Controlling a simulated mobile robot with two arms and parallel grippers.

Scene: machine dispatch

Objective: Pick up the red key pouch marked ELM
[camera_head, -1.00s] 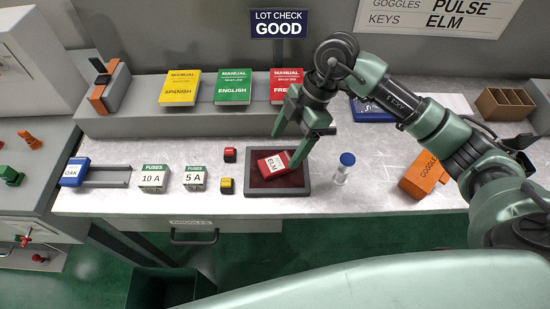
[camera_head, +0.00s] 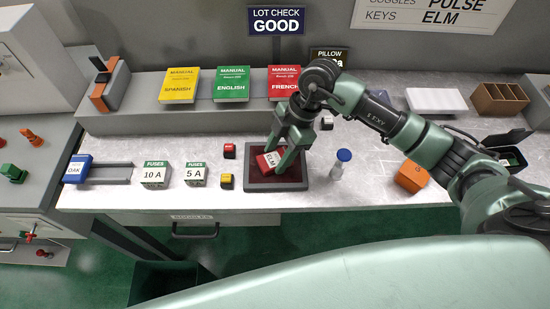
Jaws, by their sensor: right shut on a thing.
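The red key pouch marked ELM (camera_head: 265,167) lies tilted in a dark shallow tray (camera_head: 257,188) at the middle of the bench. My right gripper (camera_head: 279,160) reaches down over the tray from the upper right. Its fingers are shut on the pouch, with one finger on each side, and cover part of it. The white ELM label still shows. My left gripper is not in view.
A small red block (camera_head: 229,151) and a yellow block (camera_head: 226,181) sit left of the tray. A blue-capped bottle (camera_head: 339,164) stands close on its right. Fuse boxes (camera_head: 195,175) stand farther left, manuals (camera_head: 232,85) on the shelf behind.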

